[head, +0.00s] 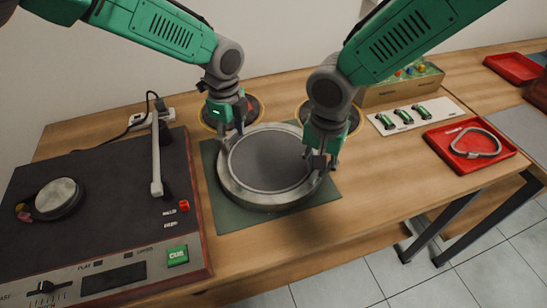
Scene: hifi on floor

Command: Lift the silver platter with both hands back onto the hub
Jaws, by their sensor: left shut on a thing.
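The silver platter (262,199) is a wide round disc with a bright metal rim and a dark grey top. It is over a dark green mat on the wooden table; I cannot tell whether it is lifted slightly. My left gripper (231,130) is shut on its far left rim. My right gripper (319,161) is at its right rim, with the fingers around the edge; whether they are closed is unclear. A small round metal piece (58,198), which looks like the hub, stands on the dark deck of the turntable (105,208) at the left.
The tonearm (156,160) stands on the turntable's right side, between the hub and platter. The green mat (222,215) lies under the platter. A white board (408,116) with green parts and a red tray (452,135) holding a metal ring are at the right.

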